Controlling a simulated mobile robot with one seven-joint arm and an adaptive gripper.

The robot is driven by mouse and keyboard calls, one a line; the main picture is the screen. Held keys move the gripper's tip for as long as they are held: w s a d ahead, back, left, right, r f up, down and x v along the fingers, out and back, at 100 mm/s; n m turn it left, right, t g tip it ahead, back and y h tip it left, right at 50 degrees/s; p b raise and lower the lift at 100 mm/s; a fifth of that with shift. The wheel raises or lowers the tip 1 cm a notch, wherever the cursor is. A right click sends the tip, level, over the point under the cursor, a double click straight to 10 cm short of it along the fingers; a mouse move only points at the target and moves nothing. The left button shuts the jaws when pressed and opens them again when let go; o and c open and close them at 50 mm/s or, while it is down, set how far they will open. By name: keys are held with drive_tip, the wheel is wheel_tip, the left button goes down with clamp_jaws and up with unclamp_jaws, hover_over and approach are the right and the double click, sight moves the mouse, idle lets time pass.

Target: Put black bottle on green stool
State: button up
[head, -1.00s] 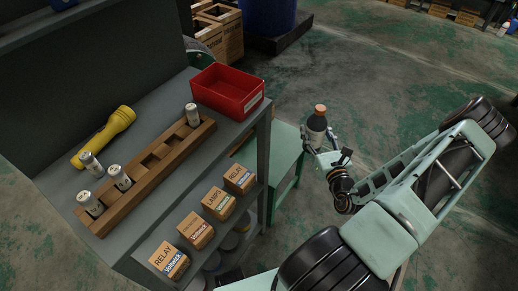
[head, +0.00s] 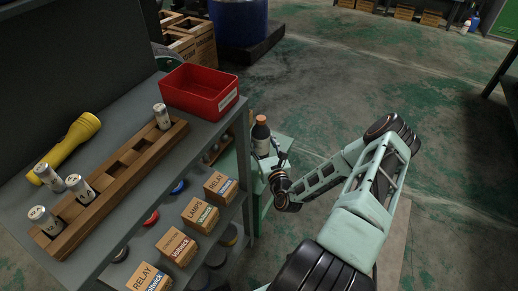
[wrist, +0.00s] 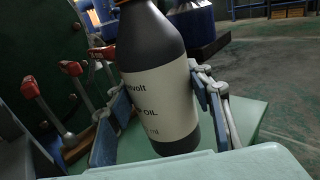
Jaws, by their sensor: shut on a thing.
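The black bottle (head: 261,137) has an orange cap and a pale label, and shows large in the wrist view (wrist: 158,85). My gripper (head: 271,163) is shut on it, with a finger on each side of the label in the wrist view. The bottle is nearly upright, slightly tilted in the wrist view. The green stool (head: 286,147) stands beside the grey shelf, partly hidden by the shelf and my arm. The bottle is over its top, and the green surface shows below it in the wrist view (wrist: 246,124). I cannot tell whether its base touches.
The grey shelf unit (head: 128,88) holds a red bin (head: 201,92), a yellow flashlight (head: 66,148), a wooden rack (head: 110,188) with silver cans, and small boxes below. Red-handled tools (wrist: 72,90) stand left of the bottle. Open floor lies to the right.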

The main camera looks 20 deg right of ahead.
sight(259, 147)
drive_tip(key=shift+w+a+f, duration=0.15)
drive_tip(key=shift+w+f, duration=0.1)
drive_tip(key=shift+f, duration=0.05)
wheel_tip(259, 147, down, 3)
drive_tip(key=shift+w+f+b, duration=0.1)
drive_tip(key=shift+f+b, duration=0.05)
drive_tip(key=shift+b, duration=1)
drive_tip(key=o, duration=1.6)
drive_tip(key=shift+a+f, duration=0.1)
drive_tip(key=shift+f, duration=0.05)
